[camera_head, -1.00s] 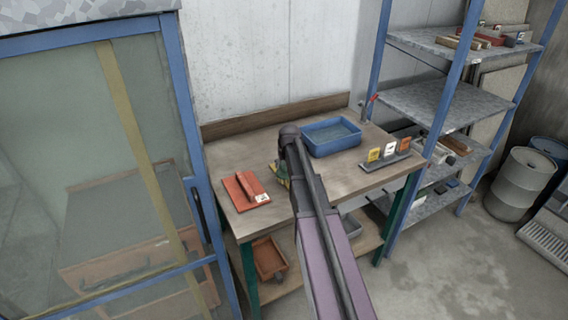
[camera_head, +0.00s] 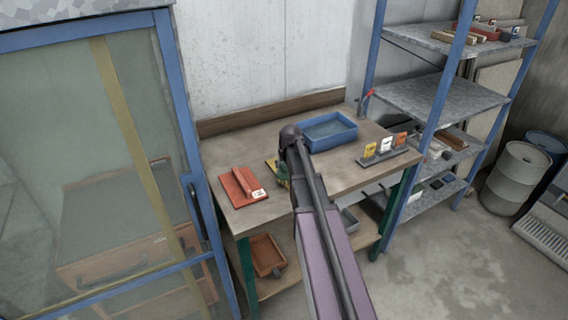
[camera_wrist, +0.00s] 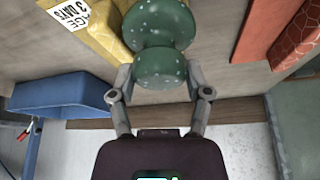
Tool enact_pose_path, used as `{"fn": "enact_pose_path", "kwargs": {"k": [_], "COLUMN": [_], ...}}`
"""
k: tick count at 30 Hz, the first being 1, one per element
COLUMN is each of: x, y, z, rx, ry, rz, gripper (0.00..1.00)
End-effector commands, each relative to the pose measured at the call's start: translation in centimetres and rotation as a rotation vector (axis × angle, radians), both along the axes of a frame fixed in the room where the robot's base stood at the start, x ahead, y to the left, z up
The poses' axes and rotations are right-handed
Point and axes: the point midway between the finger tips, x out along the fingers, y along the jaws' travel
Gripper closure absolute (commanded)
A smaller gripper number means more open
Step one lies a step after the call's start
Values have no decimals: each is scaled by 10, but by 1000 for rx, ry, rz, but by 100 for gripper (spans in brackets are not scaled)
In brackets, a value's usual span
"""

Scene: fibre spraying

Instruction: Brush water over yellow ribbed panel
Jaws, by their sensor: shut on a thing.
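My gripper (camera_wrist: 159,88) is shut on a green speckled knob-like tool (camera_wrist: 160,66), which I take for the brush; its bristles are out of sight. The yellow ribbed panel (camera_wrist: 106,36) lies just past the tool in the wrist view, with a white tag (camera_wrist: 70,14) reading "3 DAYS". Whether the tool touches the panel cannot be told. In the head view my arm hides most of the panel, and only a yellow edge (camera_head: 271,164) shows. A blue tray (camera_head: 346,141) of water stands behind and right of the gripper; it also shows in the wrist view (camera_wrist: 62,97).
A red panel with a raised handle (camera_head: 236,184) lies at the bench's left. A rack of coloured cards (camera_head: 388,157) stands at its right. A blue-framed shelf (camera_head: 440,100) is beyond, and a glazed blue-framed door (camera_head: 190,150) is close on the left. Bare bench (camera_head: 240,143) shows behind.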

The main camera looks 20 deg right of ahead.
Motion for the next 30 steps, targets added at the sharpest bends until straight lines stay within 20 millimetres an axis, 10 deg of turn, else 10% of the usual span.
{"fn": "enact_pose_path", "kwargs": {"k": [30], "x": [-1], "y": [0], "z": [52], "rx": [1], "ry": [3], "rz": [0], "gripper": [75]}}
